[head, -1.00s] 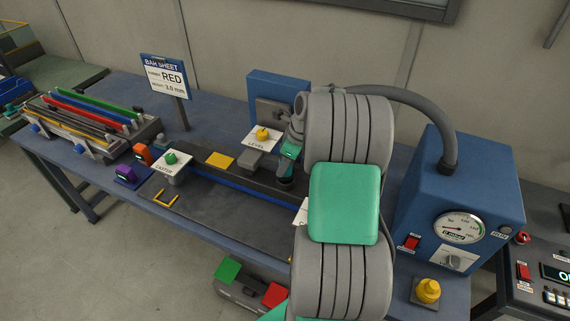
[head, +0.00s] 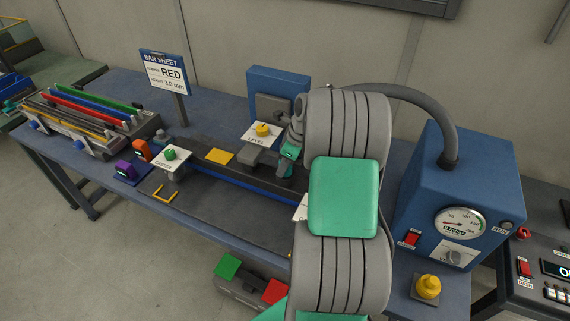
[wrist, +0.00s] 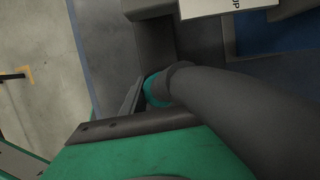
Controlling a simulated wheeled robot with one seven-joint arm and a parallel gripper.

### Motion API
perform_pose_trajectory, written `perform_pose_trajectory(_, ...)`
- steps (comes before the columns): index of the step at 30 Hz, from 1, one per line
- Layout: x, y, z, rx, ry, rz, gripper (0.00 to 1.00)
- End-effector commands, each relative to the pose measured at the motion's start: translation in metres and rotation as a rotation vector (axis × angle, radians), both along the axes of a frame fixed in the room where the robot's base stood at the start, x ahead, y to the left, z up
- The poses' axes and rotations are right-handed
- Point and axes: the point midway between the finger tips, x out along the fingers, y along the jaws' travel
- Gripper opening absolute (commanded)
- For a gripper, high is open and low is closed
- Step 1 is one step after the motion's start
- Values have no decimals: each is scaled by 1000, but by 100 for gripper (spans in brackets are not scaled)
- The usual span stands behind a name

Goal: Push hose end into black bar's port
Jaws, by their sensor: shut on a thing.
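The grey hose (head: 425,97) arches from the blue gauge box to behind my arm. In the wrist view the dark hose (wrist: 235,110) runs from the lower right to its end with a teal collar (wrist: 155,90). My gripper (head: 287,162) is shut on the hose end, over the right part of the black bar (head: 240,172). In the wrist view my gripper (wrist: 147,97) has a finger alongside the collar. The hose tip and the bar's port are hidden, so I cannot tell whether they touch.
A blue gauge box (head: 440,190) stands at the right. A yellow-knobbed LEVEL post (head: 263,130) is close behind my gripper, and a green-knobbed post (head: 171,155) is farther left. A rack of coloured bars (head: 85,120) and a sign (head: 165,75) stand at the left.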

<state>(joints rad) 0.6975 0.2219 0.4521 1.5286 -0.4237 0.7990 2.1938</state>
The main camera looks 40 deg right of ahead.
Motion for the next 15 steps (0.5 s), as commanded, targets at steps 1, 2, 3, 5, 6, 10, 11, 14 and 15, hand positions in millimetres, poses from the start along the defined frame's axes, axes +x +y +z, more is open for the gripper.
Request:
perform_pose_trajectory(1,-1,0,-1,1,2,0,0)
perform_pose_trajectory(2,-1,0,-1,1,2,0,0)
perform_pose_trajectory(3,-1,0,-2,2,3,0,0)
perform_pose_trajectory(5,-1,1,-2,2,3,-1,37)
perform_pose_trajectory(6,-1,1,-2,2,3,-1,41)
perform_pose_trajectory(10,-1,0,-2,2,3,0,51)
perform_pose_trajectory(11,-1,0,-1,2,3,0,54)
perform_pose_trajectory(14,-1,0,-1,1,2,0,60)
perform_pose_trajectory(15,-1,0,-1,1,2,0,60)
